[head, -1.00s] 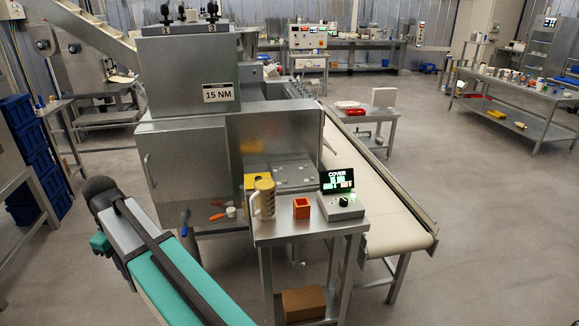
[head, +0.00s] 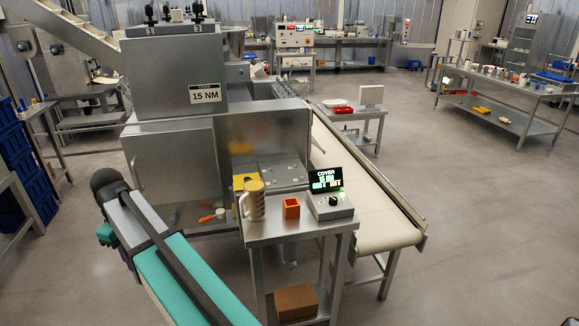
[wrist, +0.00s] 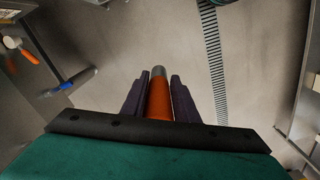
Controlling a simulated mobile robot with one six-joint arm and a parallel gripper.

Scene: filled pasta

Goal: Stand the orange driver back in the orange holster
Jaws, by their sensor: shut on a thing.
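In the wrist view my gripper (wrist: 158,85) is shut on the orange driver (wrist: 159,100). The driver lies between the two dark fingers, its grey end pointing away from the wrist, over bare floor. The orange holster (head: 291,208) is a small square open-topped box on the small steel table in the head view. It stands between a ribbed beige mug and a display unit. The holster is not seen in the wrist view. My fingers and the held driver cannot be made out in the head view.
The mug (head: 254,201) and the display unit (head: 332,205) flank the holster closely. A steel machine (head: 170,165) stands behind the table (head: 296,233), a conveyor (head: 385,200) to its right. An orange-handled part (head: 208,218) sits left of the table. A brown box (head: 296,302) is on the lower shelf.

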